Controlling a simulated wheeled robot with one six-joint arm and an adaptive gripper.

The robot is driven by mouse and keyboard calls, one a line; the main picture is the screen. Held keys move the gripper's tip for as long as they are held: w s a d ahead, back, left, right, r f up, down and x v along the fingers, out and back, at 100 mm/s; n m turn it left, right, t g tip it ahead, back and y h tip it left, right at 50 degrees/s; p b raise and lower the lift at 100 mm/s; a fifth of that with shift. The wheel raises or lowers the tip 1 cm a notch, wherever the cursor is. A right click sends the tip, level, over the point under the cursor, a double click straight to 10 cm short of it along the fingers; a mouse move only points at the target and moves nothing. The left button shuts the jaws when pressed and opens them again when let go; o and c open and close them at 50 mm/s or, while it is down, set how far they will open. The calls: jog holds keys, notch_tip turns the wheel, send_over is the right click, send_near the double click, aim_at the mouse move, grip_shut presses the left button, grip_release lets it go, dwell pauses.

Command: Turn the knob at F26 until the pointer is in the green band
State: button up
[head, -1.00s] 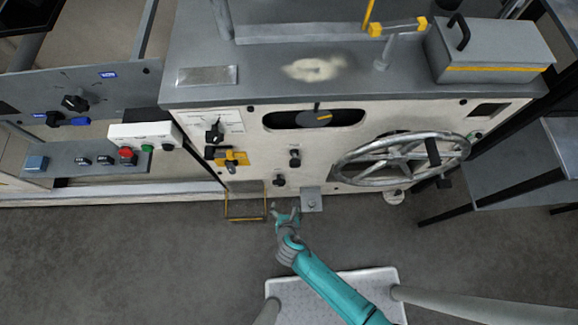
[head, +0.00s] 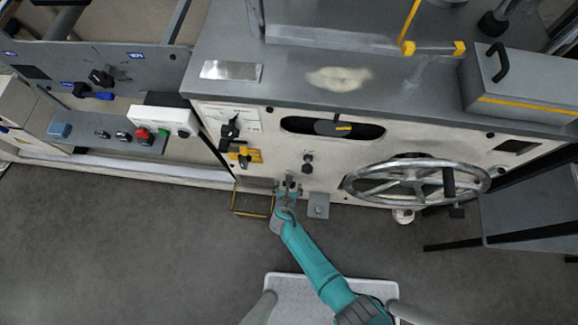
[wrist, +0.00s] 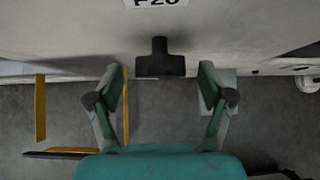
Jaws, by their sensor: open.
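The black knob (wrist: 160,62) sits on the pale panel under a label (wrist: 157,2), cut off at the top edge, that seems to read F26. In the wrist view the knob is ahead of my open gripper (wrist: 161,80), between the lines of its two fingers, and I see no contact. No pointer or green band can be made out in either view.
A spoked handwheel (head: 415,181) juts out on the right. A yellow wire step (head: 236,205) hangs low, left of my gripper.

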jog(key=shift+x, duration=1.1)
jog(key=c, duration=1.2)
